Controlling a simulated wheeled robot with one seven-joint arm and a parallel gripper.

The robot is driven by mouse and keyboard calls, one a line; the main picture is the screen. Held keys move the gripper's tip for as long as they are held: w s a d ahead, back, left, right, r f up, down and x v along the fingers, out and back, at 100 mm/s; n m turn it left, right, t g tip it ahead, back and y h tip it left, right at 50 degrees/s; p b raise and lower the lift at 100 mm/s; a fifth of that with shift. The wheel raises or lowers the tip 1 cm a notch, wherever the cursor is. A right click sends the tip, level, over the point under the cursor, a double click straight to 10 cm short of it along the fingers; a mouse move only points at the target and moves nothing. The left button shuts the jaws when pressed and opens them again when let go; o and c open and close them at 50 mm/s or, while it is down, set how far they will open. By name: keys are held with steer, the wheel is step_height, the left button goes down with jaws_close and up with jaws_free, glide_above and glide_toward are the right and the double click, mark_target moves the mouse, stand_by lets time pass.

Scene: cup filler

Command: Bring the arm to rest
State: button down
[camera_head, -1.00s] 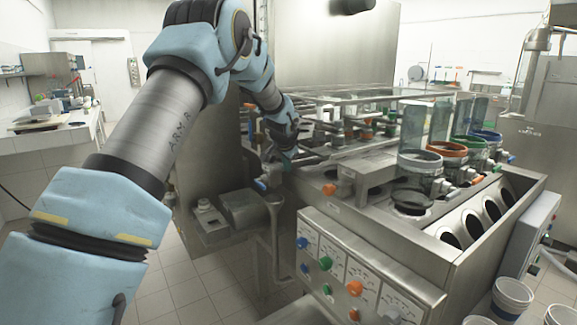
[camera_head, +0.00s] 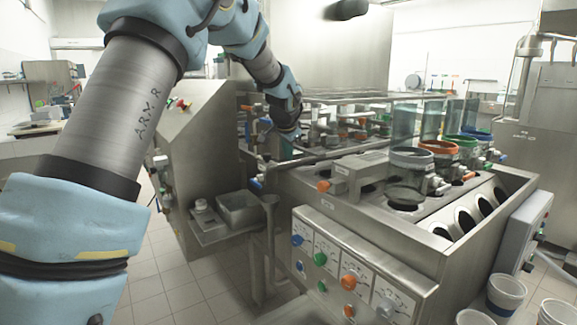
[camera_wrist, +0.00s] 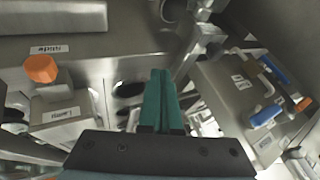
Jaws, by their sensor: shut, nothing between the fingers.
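My gripper shows in the wrist view (camera_wrist: 160,78) with its two green fingers pressed together and nothing between them.
The machine's control panel with knobs (camera_head: 320,258) faces front. An orange knob (camera_wrist: 40,68) and a blue handle (camera_wrist: 266,116) lie either side of my fingers. White buckets (camera_head: 506,292) stand at lower right. The tiled floor at lower left (camera_head: 165,280) is clear.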

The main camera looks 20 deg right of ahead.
steer(key=s+a+f+n+g+y, duration=0.1)
steer(key=s+a+f+n, duration=0.15)
steer(key=a, duration=0.85)
steer(key=s+a+f+n+g+y, duration=0.1)
steer(key=s+a+f+n, duration=0.2)
steer(key=a, duration=0.8)
steer(key=s+a+f+n+g, duration=0.1)
steer(key=s+a+n, duration=0.3)
steer(key=s+a, duration=0.5)
steer(key=s+a+f+n+g+y, duration=0.1)
steer(key=s+a+f+n+g, duration=0.1)
steer(key=s+a, duration=0.7)
step_height(320, 180, down, 3)
steer(key=shift+s+a+r+n, duration=0.15)
steer(key=shift+s+n, duration=0.7)
steer(key=shift+s, duration=0.1)
steer(key=c, duration=1.6)
jaws_free()
